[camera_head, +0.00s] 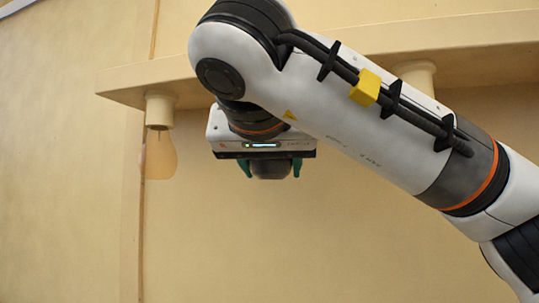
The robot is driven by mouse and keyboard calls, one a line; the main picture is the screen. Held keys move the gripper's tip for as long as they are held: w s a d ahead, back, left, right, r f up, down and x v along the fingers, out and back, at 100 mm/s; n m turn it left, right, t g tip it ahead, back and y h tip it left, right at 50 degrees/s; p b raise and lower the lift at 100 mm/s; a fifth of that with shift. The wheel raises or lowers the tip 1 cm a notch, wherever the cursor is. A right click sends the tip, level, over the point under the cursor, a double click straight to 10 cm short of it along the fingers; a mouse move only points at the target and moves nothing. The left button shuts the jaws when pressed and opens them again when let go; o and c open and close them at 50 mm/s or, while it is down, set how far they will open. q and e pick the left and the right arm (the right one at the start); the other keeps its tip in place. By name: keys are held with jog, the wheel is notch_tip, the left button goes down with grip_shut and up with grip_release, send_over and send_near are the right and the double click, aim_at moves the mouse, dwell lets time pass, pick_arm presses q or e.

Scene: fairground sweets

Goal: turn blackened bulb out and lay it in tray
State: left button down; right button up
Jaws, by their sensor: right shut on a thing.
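My right gripper (272,173) is in the middle of the view, with its green fingers pointing down on either side of a dark, rounded thing. It is shut on this blackened bulb (271,169), and only the lower part of the bulb shows below the hand. The hand and arm hide the bulb's upper part and any socket behind them, so I cannot tell whether it is still in a socket. The tray is not in view. My left gripper is not in view.
A cream beam (125,90) runs across the wall. A clear amber bulb (160,157) hangs from a socket (159,109) at left. Another socket (417,73) at right is partly behind my right arm. The wall below is clear.

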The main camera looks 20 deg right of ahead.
jog(key=m+g+h, duration=0.1)
jog(key=m+h, duration=0.1)
jog(key=m+g+h, duration=0.1)
jog(key=m+h, duration=0.1)
jog(key=shift+s+r+g, duration=0.1)
jog(key=shift+s+g, duration=0.05)
jog(key=shift+g, duration=0.15)
jog(key=shift+d+m+g+h, duration=0.2)
jog(key=shift+m+g+h, duration=1.1)
jog(key=shift+m+g, duration=0.4)
jog(key=o, duration=1.1)
jog(key=shift+s, duration=0.1)
